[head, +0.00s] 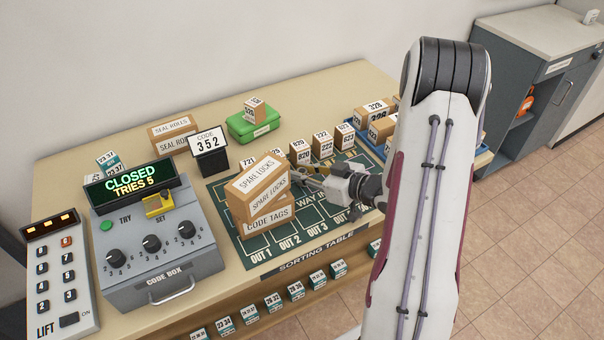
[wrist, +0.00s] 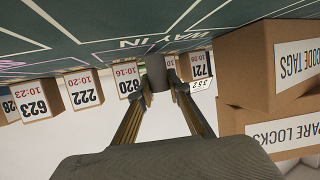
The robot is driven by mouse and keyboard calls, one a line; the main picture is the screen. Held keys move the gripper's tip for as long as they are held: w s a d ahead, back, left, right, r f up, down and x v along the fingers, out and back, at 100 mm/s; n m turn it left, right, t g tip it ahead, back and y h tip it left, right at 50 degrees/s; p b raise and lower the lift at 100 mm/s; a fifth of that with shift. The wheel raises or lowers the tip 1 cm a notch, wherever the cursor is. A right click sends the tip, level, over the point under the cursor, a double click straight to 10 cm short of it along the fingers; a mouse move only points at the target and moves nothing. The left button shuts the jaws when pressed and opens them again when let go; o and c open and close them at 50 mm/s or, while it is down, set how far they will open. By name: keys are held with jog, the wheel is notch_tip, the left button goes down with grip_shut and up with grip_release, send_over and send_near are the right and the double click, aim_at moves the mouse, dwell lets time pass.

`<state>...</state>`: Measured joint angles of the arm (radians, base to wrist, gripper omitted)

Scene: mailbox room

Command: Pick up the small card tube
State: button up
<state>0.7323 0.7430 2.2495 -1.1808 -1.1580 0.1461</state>
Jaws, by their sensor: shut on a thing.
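My gripper (wrist: 160,84) is shut on a dark grey tube (wrist: 156,70), which I take to be the small card tube. It sits between the fingertips in the wrist view, close to the green mat; I cannot tell whether it touches it. In the head view my gripper (head: 312,182) is low over the sorting mat (head: 330,232), just right of the stacked cartons. The tube cannot be made out there.
Several small numbered boxes (head: 322,145) line the mat's back edge.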

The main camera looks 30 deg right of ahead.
aim_at(302, 171)
jog(key=shift+r, duration=4.7)
